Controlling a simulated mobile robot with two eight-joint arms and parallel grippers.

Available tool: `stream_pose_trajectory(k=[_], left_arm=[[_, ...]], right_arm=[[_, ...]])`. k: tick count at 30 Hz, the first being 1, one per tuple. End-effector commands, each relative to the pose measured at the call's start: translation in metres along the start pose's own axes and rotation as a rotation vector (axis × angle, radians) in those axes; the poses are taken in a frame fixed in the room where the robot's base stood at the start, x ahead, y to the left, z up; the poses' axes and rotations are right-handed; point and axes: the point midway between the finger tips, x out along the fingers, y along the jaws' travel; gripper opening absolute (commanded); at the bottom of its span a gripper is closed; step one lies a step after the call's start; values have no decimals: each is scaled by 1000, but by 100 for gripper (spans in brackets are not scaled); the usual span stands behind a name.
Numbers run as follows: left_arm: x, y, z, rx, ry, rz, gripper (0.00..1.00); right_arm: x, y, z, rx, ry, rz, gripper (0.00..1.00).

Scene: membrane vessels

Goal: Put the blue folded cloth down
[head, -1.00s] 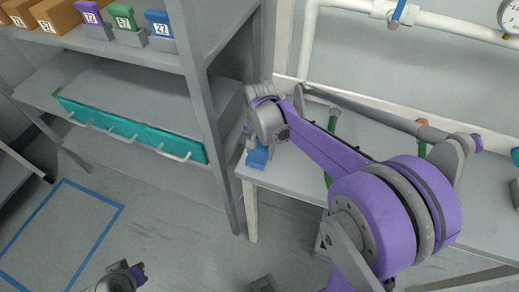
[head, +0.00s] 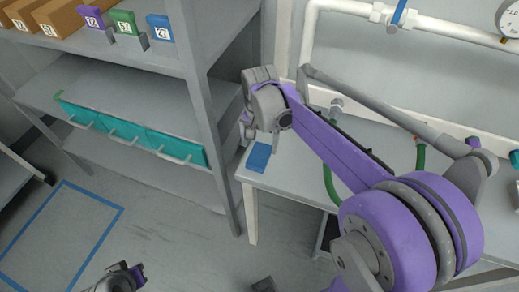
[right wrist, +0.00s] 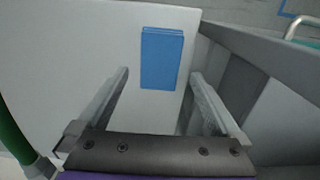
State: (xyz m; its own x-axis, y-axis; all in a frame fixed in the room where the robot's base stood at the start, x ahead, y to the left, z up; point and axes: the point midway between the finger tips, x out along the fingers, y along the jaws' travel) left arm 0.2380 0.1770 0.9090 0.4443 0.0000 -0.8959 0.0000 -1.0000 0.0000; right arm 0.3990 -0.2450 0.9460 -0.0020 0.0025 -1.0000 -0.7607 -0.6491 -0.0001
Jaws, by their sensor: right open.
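The blue folded cloth (head: 259,157) lies flat on the left end of the grey bench (head: 290,178), near its front left corner. In the right wrist view the cloth (right wrist: 161,58) lies beyond the fingertips, with pale bench surface around it. My right gripper (right wrist: 158,85) is open and empty, its two fingers apart and clear of the cloth. In the head view my right gripper (head: 246,128) is above and behind the cloth, partly hidden by its own wrist. My left gripper (head: 137,272) is at the bottom edge, mostly cut off; its jaws cannot be made out.
A grey shelf rack (head: 213,130) stands close to the left of the bench. It holds teal drawers (head: 130,135) and numbered blocks (head: 160,27). White pipes (head: 440,22) and a gauge (head: 509,18) are on the back wall.

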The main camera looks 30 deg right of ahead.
Motion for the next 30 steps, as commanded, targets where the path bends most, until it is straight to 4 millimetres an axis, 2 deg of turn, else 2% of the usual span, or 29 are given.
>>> stream_pose_trajectory(k=[3, 7, 12, 15, 17, 20, 24, 30], left_arm=[[-3, 0, -2, 0, 2, 0, 0], [-4, 0, -4, 0, 3, 0, 0], [-5, 0, -5, 0, 3, 0, 0], [-5, 0, -5, 0, 4, 0, 0], [-5, 0, -5, 0, 4, 0, 0], [-5, 0, -5, 0, 3, 0, 0], [-5, 0, -5, 0, 3, 0, 0], [-5, 0, -5, 0, 3, 0, 0]], right_arm=[[-28, 0, 0, 0, 0, 0, 100], [-50, 0, 0, 0, 0, 0, 100], [-65, 0, 1, -2, 1, -1, 100], [-67, 3, 9, -39, 16, -13, 100], [-64, 7, 20, -91, 38, -31, 100], [-53, 18, 48, -227, 98, -72, 100], [-28, 40, 92, -461, 213, -133, 100], [11, 66, 138, -730, 364, -184, 100]])
